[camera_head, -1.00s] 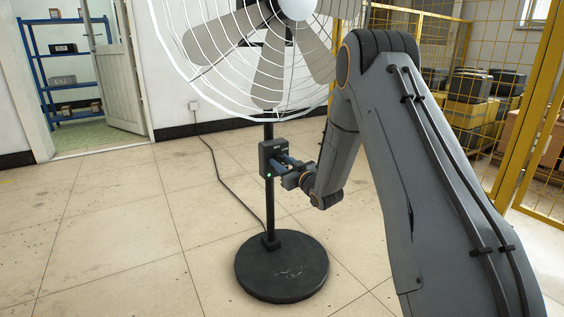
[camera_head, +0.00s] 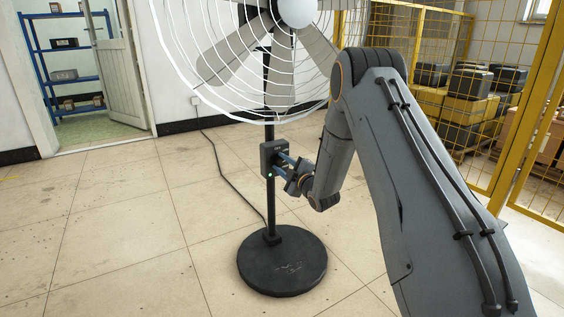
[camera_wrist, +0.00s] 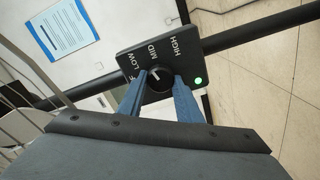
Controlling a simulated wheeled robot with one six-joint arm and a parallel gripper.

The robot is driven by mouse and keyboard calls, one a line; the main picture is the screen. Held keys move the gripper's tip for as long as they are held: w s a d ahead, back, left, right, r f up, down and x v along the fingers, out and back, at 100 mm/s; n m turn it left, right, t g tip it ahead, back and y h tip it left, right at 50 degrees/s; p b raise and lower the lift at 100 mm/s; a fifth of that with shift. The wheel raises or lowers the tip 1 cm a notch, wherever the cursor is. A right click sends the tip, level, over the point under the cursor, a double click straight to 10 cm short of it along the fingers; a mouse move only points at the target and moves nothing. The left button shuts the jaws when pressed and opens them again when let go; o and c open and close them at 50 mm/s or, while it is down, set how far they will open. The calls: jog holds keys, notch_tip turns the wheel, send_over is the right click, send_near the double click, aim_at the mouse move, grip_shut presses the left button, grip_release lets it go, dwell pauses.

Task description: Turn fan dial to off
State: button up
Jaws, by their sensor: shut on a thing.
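The dark control box (camera_head: 268,158) sits on the fan's pole. In the wrist view the box (camera_wrist: 128,62) shows LOW, MID and HIGH labels, a partly hidden label at its left end, and a lit green light (camera_wrist: 198,81). The round black dial (camera_wrist: 157,82) has a white pointer mark tilted up-left, toward the LOW and MID side. My gripper (camera_head: 284,165) reaches the box from the right. In the wrist view my gripper's blue fingers (camera_wrist: 160,88) are shut on the dial, one on each side, and hide part of it.
The fan (camera_head: 272,60) with its white wire cage stands above the box. Its round black base (camera_head: 282,262) rests on the tiled floor. A cable (camera_head: 222,170) runs behind to the wall. A yellow mesh fence (camera_head: 440,60) stands at right; open floor lies left.

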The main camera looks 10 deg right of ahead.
jog(key=n+p, duration=0.1)
jog(key=n, duration=0.2)
jog(key=n+p, duration=0.1)
jog(key=n, duration=0.3)
jog(key=shift+a+f, duration=0.1)
jog(key=shift+f, duration=0.1)
jog(key=n+p, duration=0.1)
jog(key=n, duration=0.3)
jog(key=shift+f+n+p, duration=0.15)
jog(key=shift+n+p, duration=0.5)
jog(key=shift+n, duration=1.15)
jog(key=o, duration=1)
jog(key=shift+o, duration=0.2)
jog(key=shift+s, duration=0.1)
